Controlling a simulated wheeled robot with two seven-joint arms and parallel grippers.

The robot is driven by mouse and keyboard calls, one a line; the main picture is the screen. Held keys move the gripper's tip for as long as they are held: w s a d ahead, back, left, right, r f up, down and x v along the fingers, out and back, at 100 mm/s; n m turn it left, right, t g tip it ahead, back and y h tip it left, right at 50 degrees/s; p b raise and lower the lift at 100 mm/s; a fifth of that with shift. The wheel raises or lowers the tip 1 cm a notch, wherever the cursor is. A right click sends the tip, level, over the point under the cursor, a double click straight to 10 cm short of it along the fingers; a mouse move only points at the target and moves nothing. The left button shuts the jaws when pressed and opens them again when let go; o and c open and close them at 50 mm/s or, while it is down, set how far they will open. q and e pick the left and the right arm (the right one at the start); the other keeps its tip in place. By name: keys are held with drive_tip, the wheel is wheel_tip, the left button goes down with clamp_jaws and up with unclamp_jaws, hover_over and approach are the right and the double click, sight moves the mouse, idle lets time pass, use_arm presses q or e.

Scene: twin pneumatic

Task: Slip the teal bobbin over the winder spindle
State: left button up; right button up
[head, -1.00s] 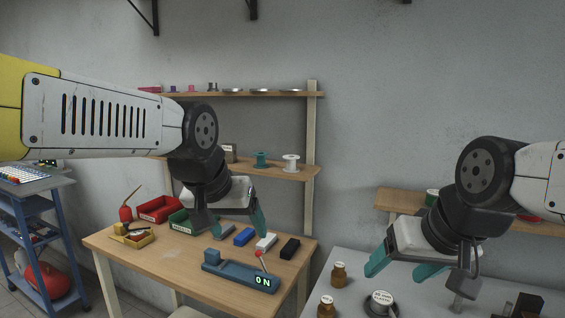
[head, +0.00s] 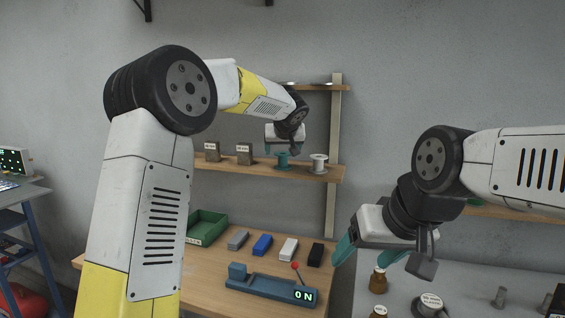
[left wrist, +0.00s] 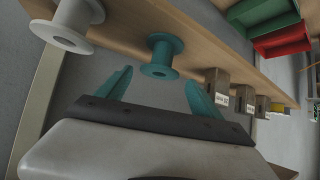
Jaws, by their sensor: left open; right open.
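The teal bobbin (head: 282,160) stands upright on the wooden wall shelf, left of a white bobbin (head: 318,163). In the left wrist view the teal bobbin (left wrist: 160,57) lies just beyond and between the fingertips, with a gap. My left gripper (head: 284,149) is open and empty at the shelf, close to the teal bobbin; its open fingers also show in the left wrist view (left wrist: 159,82). My right gripper (head: 368,257) is open and empty above the grey table. I cannot surely identify the winder spindle; a blue device (head: 270,289) with a red-knobbed lever and an ON display sits on the wooden table.
Small labelled boxes (head: 245,154) stand left of the teal bobbin on the shelf. A green bin (head: 207,228) and several coloured blocks (head: 262,245) lie on the wooden table. Brown bottles (head: 378,281) and a round labelled item (head: 430,302) stand on the grey table. A shelf post (head: 333,200) rises nearby.

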sight(282, 157)
use_arm(q)
drive_tip(key=x, duration=0.4)
drive_tip(key=shift+d+f, duration=0.1)
drive_tip(key=shift+f, duration=0.5)
drive_tip(key=shift+w+f, duration=0.25)
drive_tip(key=shift+w, duration=0.2)
drive_tip(key=c, duration=1.4)
drive_tip(key=shift+s+r, duration=0.1)
drive_tip(key=shift+r, duration=0.05)
